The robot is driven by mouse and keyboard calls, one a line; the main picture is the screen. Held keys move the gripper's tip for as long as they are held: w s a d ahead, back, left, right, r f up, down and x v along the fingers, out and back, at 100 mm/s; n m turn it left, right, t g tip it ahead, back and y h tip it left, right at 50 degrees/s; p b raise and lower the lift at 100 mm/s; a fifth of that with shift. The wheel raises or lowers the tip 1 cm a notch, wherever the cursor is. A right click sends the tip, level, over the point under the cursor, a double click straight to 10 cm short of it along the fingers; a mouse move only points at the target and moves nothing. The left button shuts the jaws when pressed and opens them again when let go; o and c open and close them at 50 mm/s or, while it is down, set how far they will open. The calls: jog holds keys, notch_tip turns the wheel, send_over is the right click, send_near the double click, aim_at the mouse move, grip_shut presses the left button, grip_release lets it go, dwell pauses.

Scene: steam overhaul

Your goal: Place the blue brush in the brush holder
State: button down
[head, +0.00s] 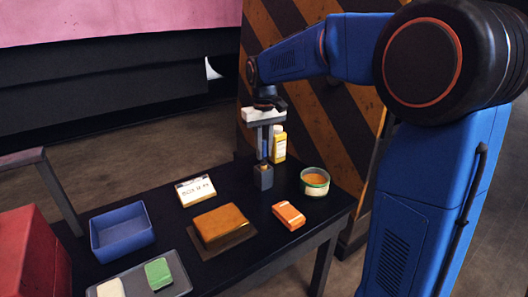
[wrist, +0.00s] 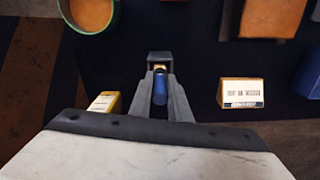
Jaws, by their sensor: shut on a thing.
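My gripper (head: 264,152) points down over the dark table. It is shut on the blue brush (wrist: 160,88), whose handle shows between the two fingers in the wrist view. The brush holder (head: 264,178) is a small dark grey square cup standing upright directly below the gripper. It also shows just beyond the fingertips in the wrist view (wrist: 160,58). The brush looks upright, with its lower end at the holder's mouth. I cannot tell how deep it sits inside, as the fingers and the holder hide parts of it.
A yellow bottle (head: 279,147) stands close behind the gripper. A round tin (head: 315,187) and an orange block (head: 289,218) are to the right. A label card (head: 195,191), brown block (head: 221,224), blue bin (head: 122,250) and grey tray (head: 180,287) lie left and in front.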

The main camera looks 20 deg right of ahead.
jog(key=shift+f, duration=0.45)
jog(key=c, duration=1.7)
grip_release()
jog(key=shift+o, duration=0.2)
